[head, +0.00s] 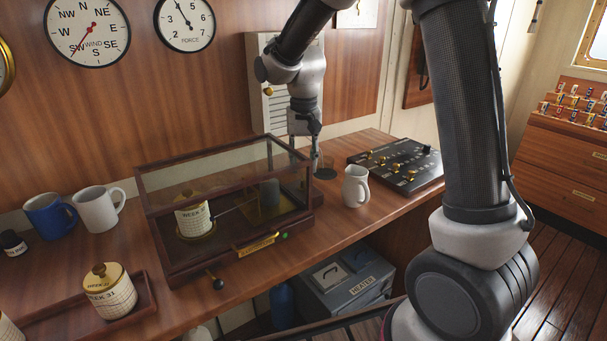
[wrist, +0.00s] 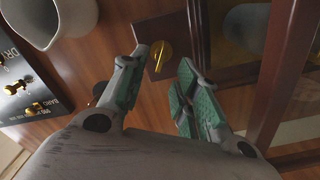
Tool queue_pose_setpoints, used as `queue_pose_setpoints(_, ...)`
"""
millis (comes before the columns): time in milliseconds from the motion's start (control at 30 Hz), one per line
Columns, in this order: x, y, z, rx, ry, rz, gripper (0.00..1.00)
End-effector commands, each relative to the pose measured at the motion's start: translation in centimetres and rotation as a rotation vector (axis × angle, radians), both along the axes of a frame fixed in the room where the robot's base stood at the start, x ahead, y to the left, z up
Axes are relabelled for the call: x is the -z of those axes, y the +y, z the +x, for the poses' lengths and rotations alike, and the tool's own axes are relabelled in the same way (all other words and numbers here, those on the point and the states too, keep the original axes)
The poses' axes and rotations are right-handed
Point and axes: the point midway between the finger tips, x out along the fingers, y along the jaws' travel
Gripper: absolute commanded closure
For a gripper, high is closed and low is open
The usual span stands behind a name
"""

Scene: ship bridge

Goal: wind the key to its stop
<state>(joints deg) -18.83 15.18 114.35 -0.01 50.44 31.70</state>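A small brass key (wrist: 159,56) stands on a dark plate on the case's wooden end, in the wrist view. My gripper (wrist: 165,62) is open, with one green-padded finger on each side of the key. The key shows between and just past the fingertips; I cannot tell whether a pad touches it. In the head view my gripper (head: 316,148) hangs at the right end of the glazed wooden case (head: 172,262). The key is not clear there. Inside the case is a drum (head: 192,215) marked WEEK.
A white jug (head: 355,186) and a black panel with brass knobs (head: 398,167) stand close to the right of my gripper. Two mugs (head: 50,217) (head: 98,209) and a spare drum in a tray (head: 148,300) are at the left. The desk's front edge is near.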

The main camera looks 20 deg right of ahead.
Motion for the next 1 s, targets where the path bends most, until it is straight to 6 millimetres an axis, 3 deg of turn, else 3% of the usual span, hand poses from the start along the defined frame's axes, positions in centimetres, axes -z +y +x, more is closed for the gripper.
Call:
queue_pose_setpoints(200,-4.7,0.0,0.0,0.000,-0.002,0.001,0.68)
queue_pose_setpoints(400,-6.7,0.0,0.0,0.000,0.000,0.000,0.68)
queue_pose_setpoints(867,-7.0,0.0,0.1,-0.053,-0.003,0.001,0.68)
queue_pose_setpoints(933,-6.1,-0.2,-0.7,-0.127,0.014,-0.003,0.68)
queue_pose_setpoints(1000,-5.0,-1.0,-2.9,-0.214,0.041,-0.009,0.68)
